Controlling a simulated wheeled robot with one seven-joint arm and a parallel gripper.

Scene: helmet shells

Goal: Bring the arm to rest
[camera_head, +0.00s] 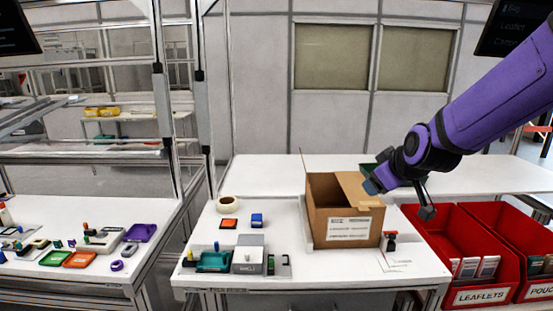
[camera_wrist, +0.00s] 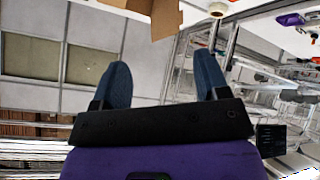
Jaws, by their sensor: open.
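My purple arm (camera_head: 490,105) reaches in from the upper right in the head view. My gripper (camera_head: 376,184) is beside the upper right edge of an open cardboard box (camera_head: 346,228), seemingly in front of or above its flap; I cannot tell whether they touch. In the wrist view my gripper (camera_wrist: 163,75) has its two blue fingers spread wide with nothing between them. The box also shows at the top of the wrist view (camera_wrist: 150,10).
A white table (camera_head: 240,208) holds a tape roll (camera_head: 228,204), a blue block (camera_head: 257,220), an orange piece (camera_head: 228,223) and a grey device (camera_head: 249,255). Red bins (camera_head: 460,243) stand at the right, one labelled LEAFLETS. A metal frame post (camera_head: 200,100) rises at the left.

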